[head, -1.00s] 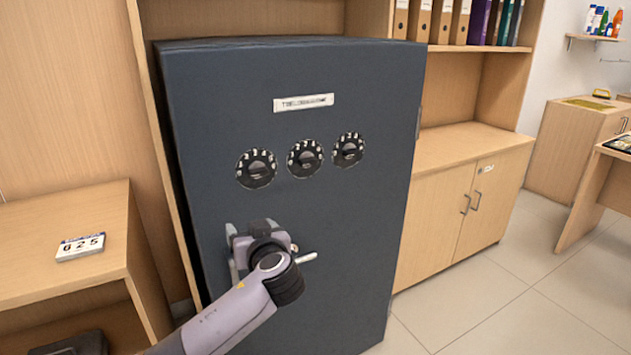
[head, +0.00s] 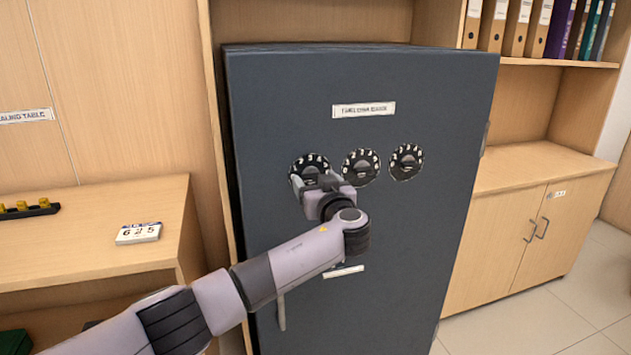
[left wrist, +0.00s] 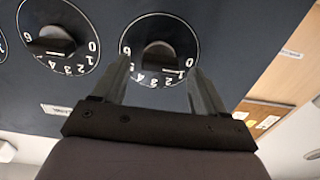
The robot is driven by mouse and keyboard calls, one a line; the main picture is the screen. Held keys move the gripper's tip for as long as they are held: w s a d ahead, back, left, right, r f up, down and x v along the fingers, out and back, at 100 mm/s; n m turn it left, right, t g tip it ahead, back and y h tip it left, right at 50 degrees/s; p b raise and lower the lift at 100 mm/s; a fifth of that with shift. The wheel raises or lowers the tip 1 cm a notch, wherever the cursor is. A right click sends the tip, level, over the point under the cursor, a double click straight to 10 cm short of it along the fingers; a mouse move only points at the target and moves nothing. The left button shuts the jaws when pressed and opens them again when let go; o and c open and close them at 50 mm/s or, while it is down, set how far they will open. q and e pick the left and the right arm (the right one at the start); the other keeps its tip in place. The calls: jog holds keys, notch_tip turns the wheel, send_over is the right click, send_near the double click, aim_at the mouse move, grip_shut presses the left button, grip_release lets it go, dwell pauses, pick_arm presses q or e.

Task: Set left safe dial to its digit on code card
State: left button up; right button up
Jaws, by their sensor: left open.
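The safe (head: 400,240) has three black dials with white digits in a row. The left dial (head: 309,163) is partly hidden behind my left gripper (head: 318,183), which is open at its lower part. In the upside-down left wrist view, the left dial (left wrist: 158,48) shows between the two spread fingers (left wrist: 160,68), its dark knob in the middle; I see no grip on it. The middle dial (head: 361,167) and right dial (head: 406,162) are uncovered. The code card (head: 138,233) on the wooden side unit seems to read 6 2 5, its middle digit blurred. My right gripper is out of view.
A lever handle (head: 282,311) hangs on the safe's lower left, behind my arm. The wooden side unit (head: 80,255) stands left of the safe, with a dark tray of yellow items (head: 30,209). A low cabinet (head: 535,220) stands to the right.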

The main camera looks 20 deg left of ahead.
pick_arm(q)
jog(key=shift+w+a, duration=0.2)
jog(key=shift+w, duration=0.1)
jog(key=c, duration=1.1)
jog(key=shift+o, duration=0.2)
